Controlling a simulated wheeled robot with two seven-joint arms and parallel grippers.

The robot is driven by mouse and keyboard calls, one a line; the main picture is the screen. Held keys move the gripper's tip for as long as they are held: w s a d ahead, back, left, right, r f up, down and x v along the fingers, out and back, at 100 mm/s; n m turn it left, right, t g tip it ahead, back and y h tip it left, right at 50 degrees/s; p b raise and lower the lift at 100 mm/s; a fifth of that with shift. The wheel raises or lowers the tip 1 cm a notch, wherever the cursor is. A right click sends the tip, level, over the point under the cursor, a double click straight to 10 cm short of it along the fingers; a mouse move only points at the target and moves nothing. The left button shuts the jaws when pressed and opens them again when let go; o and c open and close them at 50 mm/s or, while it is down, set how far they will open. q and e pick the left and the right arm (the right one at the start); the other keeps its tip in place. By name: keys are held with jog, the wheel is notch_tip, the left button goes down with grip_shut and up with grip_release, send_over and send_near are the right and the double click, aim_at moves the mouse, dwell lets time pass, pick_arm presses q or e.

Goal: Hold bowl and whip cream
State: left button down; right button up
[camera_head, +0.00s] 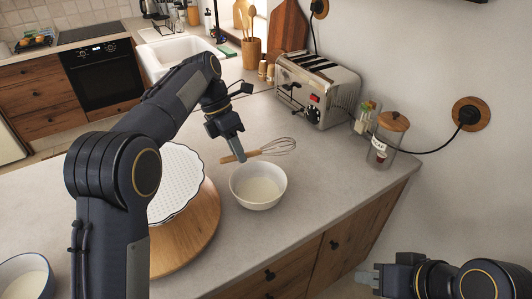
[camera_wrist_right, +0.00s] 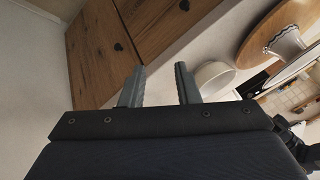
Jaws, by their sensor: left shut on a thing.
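A white bowl (camera_head: 258,186) with pale cream (camera_head: 259,191) in it stands upright on the counter in the head view. Its side shows in the right wrist view (camera_wrist_right: 214,78).
A wooden stand (camera_head: 190,243) with a white scalloped plate (camera_head: 178,182) is left of the bowl. Another cream-filled bowl (camera_head: 26,282) is at lower left. A toaster (camera_head: 318,91) and a lidded jar (camera_head: 386,140) stand behind. The counter right of the bowl is clear.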

pick_arm(q)
jog(key=shift+s, duration=0.1)
pick_arm(e)
jog(key=n, duration=0.1)
jog(key=n+g+h, duration=0.1)
jog(key=n, duration=3.4)
send_near(285, 186)
jog(key=x, duration=1)
jog(key=shift+w+f, duration=0.2)
jog(key=shift+f, duration=0.15)
